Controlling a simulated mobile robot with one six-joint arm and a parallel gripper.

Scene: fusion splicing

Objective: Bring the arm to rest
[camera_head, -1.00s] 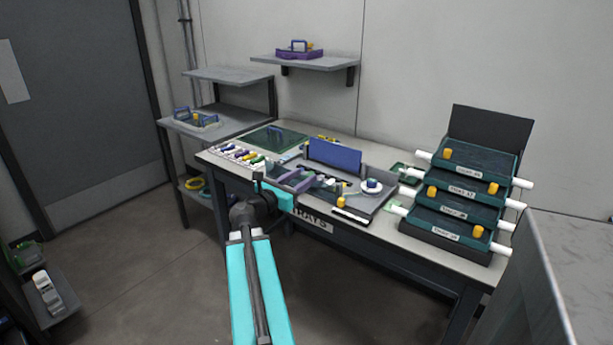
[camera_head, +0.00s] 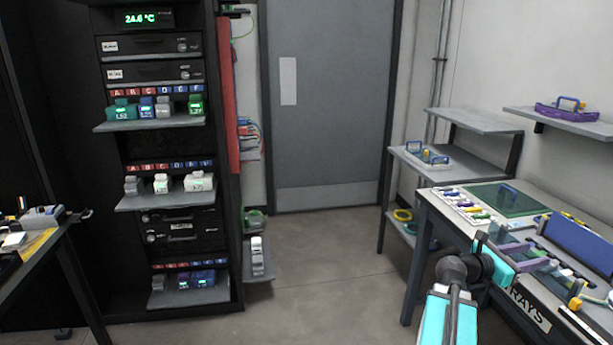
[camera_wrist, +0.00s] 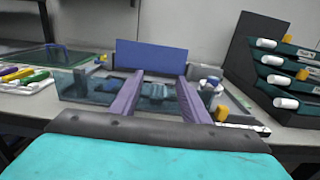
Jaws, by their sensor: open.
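My gripper shows in the wrist view (camera_wrist: 158,98) as two purple fingers spread apart with nothing between them. In the head view my gripper (camera_head: 521,255) is at the lower right, at the front edge of the workbench (camera_head: 425,194). Beyond the fingers is a grey tray-like station with a blue upright panel (camera_wrist: 150,57); this panel also shows in the head view (camera_head: 579,243). My turquoise arm reaches up from the bottom edge. Whether the fingers touch anything on the bench cannot be told.
A green mat (camera_head: 503,199) and a tray of coloured tools (camera_head: 464,205) lie on the bench. Stacked dark trays (camera_wrist: 290,75) stand at right in the wrist view. A black rack (camera_head: 180,215) stands left of the grey door (camera_head: 330,130). The floor (camera_head: 325,270) between is clear.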

